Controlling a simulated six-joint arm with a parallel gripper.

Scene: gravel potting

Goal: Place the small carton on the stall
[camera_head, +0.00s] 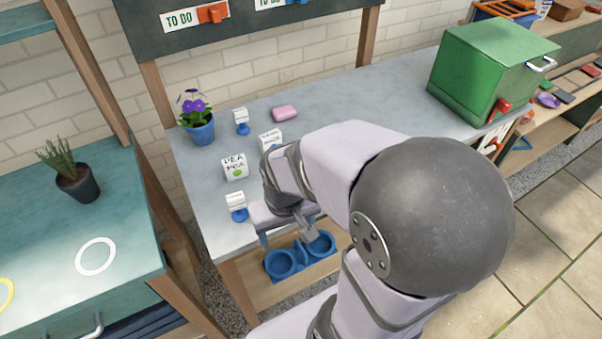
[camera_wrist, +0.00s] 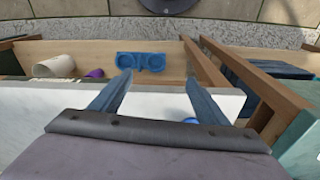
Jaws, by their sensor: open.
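A white carton with dark lettering and a green dot (camera_head: 235,167) stands on the grey stall top (camera_head: 330,98). A second white carton (camera_head: 270,139) stands behind it to the right, partly hidden by my arm. I cannot tell for sure which is the small carton. My gripper (camera_head: 290,236) is right of and nearer than the lettered carton, by the stall's front edge. In the wrist view my gripper (camera_wrist: 157,82) has its two fingers spread with nothing between them. No carton shows in that view.
White-and-blue stands (camera_head: 237,207) (camera_head: 242,121), a potted purple flower (camera_head: 199,125) and a pink block (camera_head: 285,113) are on the top. A green box (camera_head: 482,80) stands at right. A blue double holder (camera_head: 282,262) lies on the lower shelf. The top's middle is clear.

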